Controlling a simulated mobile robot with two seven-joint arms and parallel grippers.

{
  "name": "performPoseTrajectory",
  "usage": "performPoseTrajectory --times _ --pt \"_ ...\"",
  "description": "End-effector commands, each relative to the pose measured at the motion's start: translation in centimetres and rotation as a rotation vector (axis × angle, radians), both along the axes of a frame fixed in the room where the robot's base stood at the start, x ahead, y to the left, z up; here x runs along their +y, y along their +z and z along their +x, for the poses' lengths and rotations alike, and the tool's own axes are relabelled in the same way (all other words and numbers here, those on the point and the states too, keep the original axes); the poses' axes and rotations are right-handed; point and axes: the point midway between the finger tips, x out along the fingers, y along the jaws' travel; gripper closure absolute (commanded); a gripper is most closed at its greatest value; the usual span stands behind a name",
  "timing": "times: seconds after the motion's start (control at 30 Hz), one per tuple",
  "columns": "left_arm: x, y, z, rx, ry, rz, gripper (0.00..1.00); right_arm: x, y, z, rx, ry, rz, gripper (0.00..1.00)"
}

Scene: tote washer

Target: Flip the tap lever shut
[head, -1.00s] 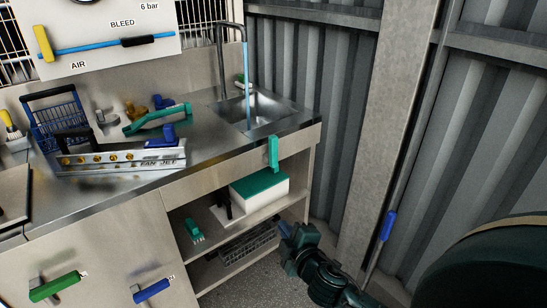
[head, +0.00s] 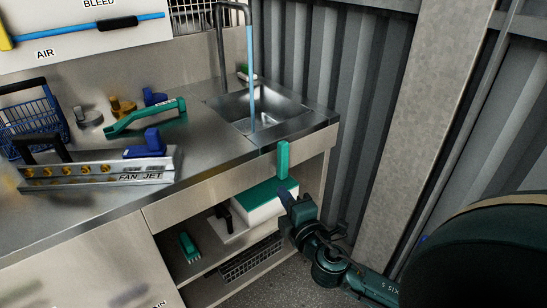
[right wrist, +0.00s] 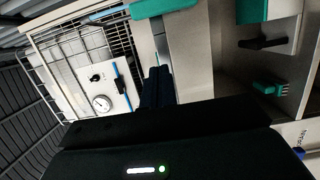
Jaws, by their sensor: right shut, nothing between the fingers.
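A teal lever (head: 283,160) hangs upright on the front edge of the counter below the sink. I take it as the tap lever. A thin tap (head: 221,50) arches over the sink (head: 268,110), and a blue stream (head: 252,75) runs from it into the basin. My right gripper (head: 284,194) is shut and empty just below the lever, in front of the open shelf; I cannot tell whether they touch. In the right wrist view its fingertips (right wrist: 158,74) point toward a teal bar (right wrist: 162,7) at the top edge, likely the lever. My left gripper is out of view.
A FAN JET bar (head: 95,172), a teal-handled tool (head: 145,117) and a blue wire basket (head: 33,125) stand on the counter. The shelves hold a teal-topped white box (head: 262,207) and a brush (head: 188,247). A corrugated wall (head: 345,110) closes the right side.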

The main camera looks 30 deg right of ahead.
Motion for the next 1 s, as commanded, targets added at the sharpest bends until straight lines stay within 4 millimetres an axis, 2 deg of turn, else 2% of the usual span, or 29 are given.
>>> performPoseTrajectory --times 0.37,0.53,0.67,1.0 --pt "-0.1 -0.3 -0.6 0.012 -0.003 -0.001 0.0 0.1 0.0 -0.1 0.0 0.002 -0.004 1.0" --pt "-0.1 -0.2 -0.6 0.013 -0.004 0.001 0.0 -0.1 0.1 0.7 -0.002 0.002 -0.004 1.0" --pt "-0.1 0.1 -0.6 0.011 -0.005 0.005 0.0 -0.4 0.2 2.6 -0.003 0.001 -0.006 1.0" --pt "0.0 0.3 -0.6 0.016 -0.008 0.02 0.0 -1.6 0.2 9.5 -0.003 0.0 -0.005 1.0"
